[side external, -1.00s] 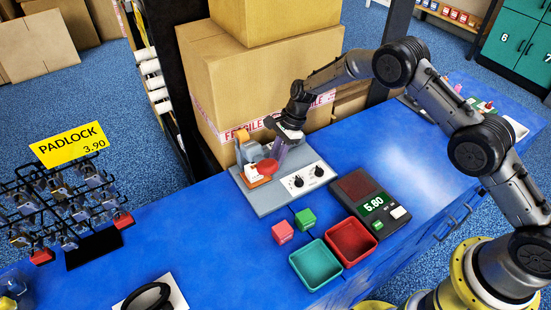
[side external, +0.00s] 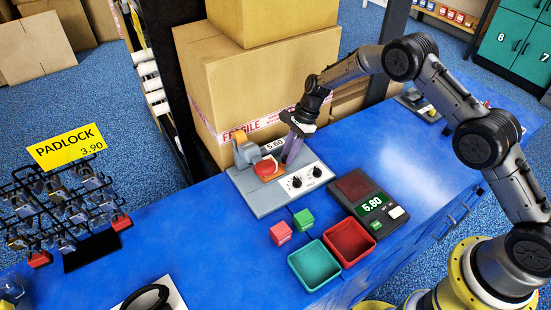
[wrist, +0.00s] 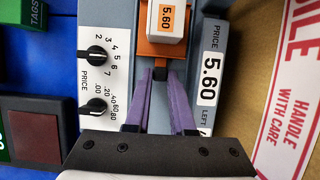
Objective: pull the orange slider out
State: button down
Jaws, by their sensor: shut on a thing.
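The orange slider (wrist: 152,48) lies in a track on the grey pricing device, with a white block (wrist: 166,20) labelled 5.60 on top. In the side view, the orange slider (side external: 278,172) shows beside the red lever knob (side external: 266,169), which partly hides the white block. My gripper (side external: 288,161) is low over the device and shut on the slider's knob; it also shows in the wrist view (wrist: 161,76).
The device's grey base (side external: 262,203) has two black dials. Cartons (side external: 245,90) rise close behind.

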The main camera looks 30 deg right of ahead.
jog(key=d, duration=0.6)
jog(key=shift+d, duration=0.1)
jog(key=c, duration=0.8)
grip_release()
jog(key=shift+o, duration=0.2)
jog(key=v, duration=1.4)
jog(key=shift+f, duration=0.1)
